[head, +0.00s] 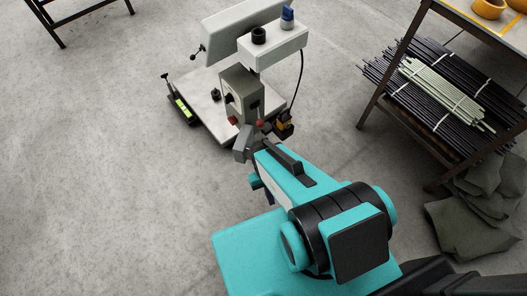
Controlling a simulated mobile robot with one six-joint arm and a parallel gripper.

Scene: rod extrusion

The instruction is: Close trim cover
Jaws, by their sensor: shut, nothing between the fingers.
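A small grey-white machine (208,103) stands at the upper middle of the head view. A long pale panel (240,28) sits tilted along its back; I cannot tell whether this is the trim cover. A white housing (278,48) with a black collar (259,35) and a blue-capped part (287,16) is at its upper right. A grey box (242,92) with a dark knob and a red button (232,121) faces me. My gripper (262,133) is shut at the machine's near right corner, partly hidden by my teal arm. Contact with the machine cannot be made out.
A dark-framed rack (374,112) at the right holds bundles of black rods (446,118) and pale rods (440,92). Dark green sacks (470,219) lie below it. A black cable (299,78) hangs from the machine's right side.

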